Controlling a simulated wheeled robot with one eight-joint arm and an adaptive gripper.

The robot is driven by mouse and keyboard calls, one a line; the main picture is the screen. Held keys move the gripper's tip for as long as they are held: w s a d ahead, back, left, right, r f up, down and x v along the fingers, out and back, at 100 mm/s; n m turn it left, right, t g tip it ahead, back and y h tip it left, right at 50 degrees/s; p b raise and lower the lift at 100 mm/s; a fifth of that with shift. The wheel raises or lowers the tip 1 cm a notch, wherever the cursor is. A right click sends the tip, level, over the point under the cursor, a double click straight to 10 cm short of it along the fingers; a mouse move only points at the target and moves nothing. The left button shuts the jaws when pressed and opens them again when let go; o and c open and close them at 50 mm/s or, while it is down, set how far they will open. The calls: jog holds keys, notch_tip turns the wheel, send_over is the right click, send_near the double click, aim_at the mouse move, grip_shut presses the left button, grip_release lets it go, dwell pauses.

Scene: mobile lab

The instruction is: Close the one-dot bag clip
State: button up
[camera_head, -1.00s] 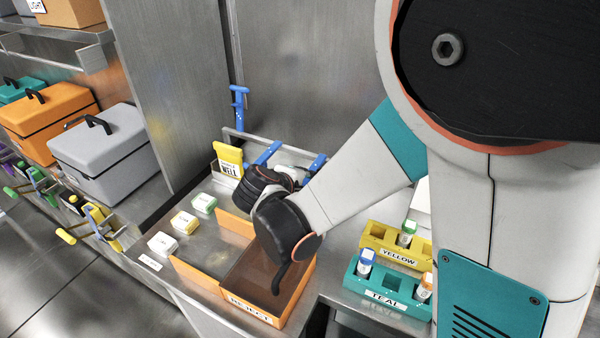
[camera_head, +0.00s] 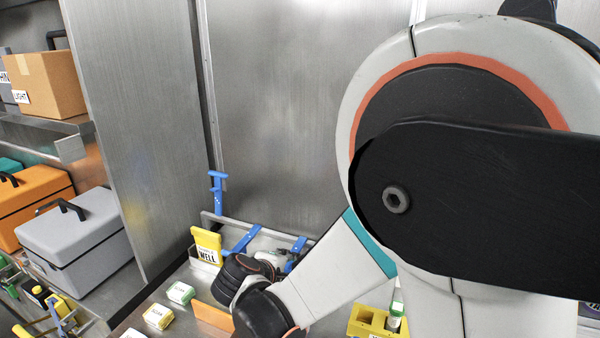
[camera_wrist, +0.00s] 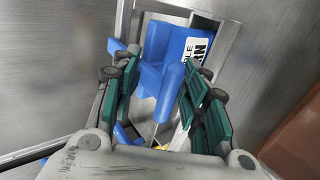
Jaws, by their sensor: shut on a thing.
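In the head view, three blue clip-like pieces show along a grey rail: an upright one (camera_head: 217,190) at the left, a slanted one (camera_head: 242,240) in the middle and one (camera_head: 298,246) beside my gripper (camera_head: 276,258). My wrist and arm cover much of the right one. In the wrist view, my gripper's green-padded fingers (camera_wrist: 178,45) stand either side of a blue clip part (camera_wrist: 170,90), shut on it. Behind it is a blue block (camera_wrist: 185,45) with a white label. I see no dots, so I cannot tell which clip is the one-dot one.
Small labelled boxes (camera_head: 180,293) lie on the bench in front. A yellow rack (camera_head: 368,322) with a vial is at the right. A metal wall (camera_head: 270,110) rises behind the rail.

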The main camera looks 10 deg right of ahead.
jog(key=r+p, duration=0.2)
jog(key=r, duration=0.1)
jog(key=w+r+p, duration=0.1)
jog(key=r+p, duration=0.1)
jog(key=shift+d+r, duration=0.2)
jog(key=shift+d, duration=0.1)
jog(key=shift+g+y, duration=0.5)
jog(key=shift+g, duration=0.1)
jog(key=r+p, duration=0.1)
jog(key=w+d+r+p, duration=0.1)
jog(key=p, duration=0.1)
jog(key=w+r+p, duration=0.1)
jog(key=r+p, duration=0.1)
jog(key=shift+w+d, duration=0.2)
jog(key=shift+d, duration=0.2)
jog(key=w+d+r+g+y+p, duration=0.3)
jog(key=w+d+g+y+p, duration=0.3)
jog(key=w+g+p, duration=0.35)
jog(key=s+p+v, duration=0.1)
jog(key=v, duration=1.1)
jog(key=shift+d+r+t, duration=0.3)
jog(key=shift+d+t, duration=0.05)
jog(key=shift+d, duration=0.05)
jog(key=shift+s, duration=0.15)
